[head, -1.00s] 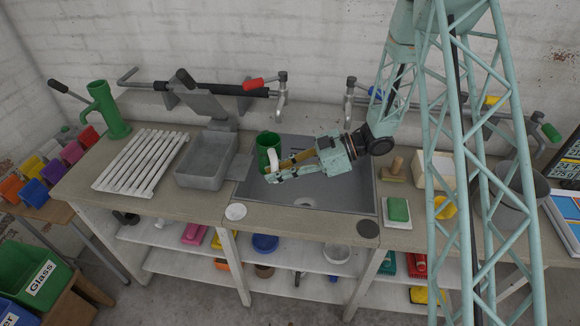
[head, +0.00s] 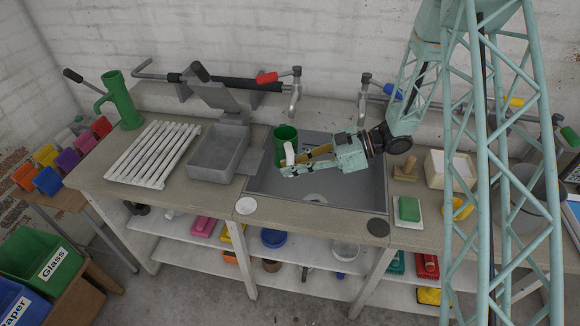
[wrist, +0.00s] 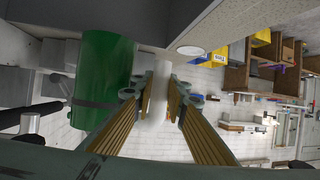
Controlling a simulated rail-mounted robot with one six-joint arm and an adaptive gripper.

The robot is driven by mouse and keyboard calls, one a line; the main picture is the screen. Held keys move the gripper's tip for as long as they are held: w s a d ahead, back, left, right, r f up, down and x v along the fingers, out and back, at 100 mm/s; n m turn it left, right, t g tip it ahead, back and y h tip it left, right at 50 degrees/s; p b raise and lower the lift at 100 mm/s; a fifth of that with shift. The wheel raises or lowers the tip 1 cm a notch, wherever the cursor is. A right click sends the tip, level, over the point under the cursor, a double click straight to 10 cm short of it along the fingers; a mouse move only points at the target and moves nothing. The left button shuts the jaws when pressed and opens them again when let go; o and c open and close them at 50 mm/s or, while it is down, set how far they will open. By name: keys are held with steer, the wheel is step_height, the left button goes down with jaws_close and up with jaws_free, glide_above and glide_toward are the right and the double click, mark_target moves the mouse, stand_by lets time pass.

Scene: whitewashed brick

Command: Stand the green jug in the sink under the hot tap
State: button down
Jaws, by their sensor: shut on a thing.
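The green jug (head: 284,138) is at the back left of the grey sink (head: 372,188), below and slightly left of the hot tap (head: 295,92) with its red lever (head: 267,78). The jug looks upright; I cannot tell whether its base touches the sink floor. My gripper (head: 292,163) reaches in from the right, shut on the jug's white handle. In the wrist view the handle (wrist: 161,92) is between my fingertips, with the jug's body (wrist: 103,62) beside them. The fingers partly cover the jug's lower front in the head view.
A second tap (head: 364,92) with a blue lever (head: 393,91) stands right of the hot tap. Left of the sink are a grey lidded box (head: 215,158), a white slatted rack (head: 152,155) and a green pump (head: 121,100). A green sponge (head: 409,209) lies to the right. The sink's front is clear.

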steer(key=shift+f, duration=0.1)
steer(key=shift+f+b, duration=6)
steer(key=shift+f, duration=2.05)
steer(key=shift+w+d+p, duration=0.2)
steer(key=shift+w+p, duration=0.25)
steer(key=shift+w, duration=0.45)
steer(key=shift+w+d+f+p, duration=0.15)
steer(key=shift+w+d+f, duration=0.2)
steer(key=shift+w, duration=1)
steer(key=shift+w+d+f+p, duration=0.2)
steer(key=shift+w+f, duration=0.25)
steer(key=shift+w, duration=0.85)
steer(key=shift+w+d+f+p, duration=0.15)
steer(key=shift+w+d+f, duration=0.2)
steer(key=shift+w, duration=1)
steer(key=shift+a+f, duration=0.1)
steer(key=shift+f, duration=0.55)
steer(key=c, duration=2.5)
jaws_free()
